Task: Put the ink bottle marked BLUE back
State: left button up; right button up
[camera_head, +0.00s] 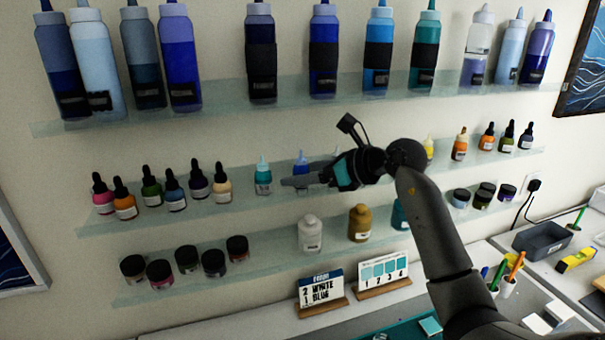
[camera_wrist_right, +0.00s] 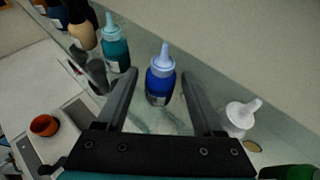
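The blue ink bottle (camera_head: 301,163) with a light blue nozzle cap stands upright on the middle glass shelf (camera_head: 230,205). In the right wrist view the blue bottle (camera_wrist_right: 160,85) is between the two fingers, with a visible gap on each side. Its label is too small to read. My right gripper (camera_head: 293,181) is open at the front of the shelf, and its fingers partly hide the bottle in the head view. My left gripper is not in view.
A teal bottle (camera_wrist_right: 116,50) stands left of the blue one, and a white bottle (camera_wrist_right: 241,115) stands close to the right finger. Dropper bottles and jars fill nearby shelves. A card reading 2 WHITE, 1 BLUE (camera_head: 321,289) stands on the counter below.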

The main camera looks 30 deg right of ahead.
jog(key=shift+r, duration=0.2)
jog(key=b+v, duration=0.2)
jog(key=v, duration=1)
jog(key=shift+b, duration=0.35)
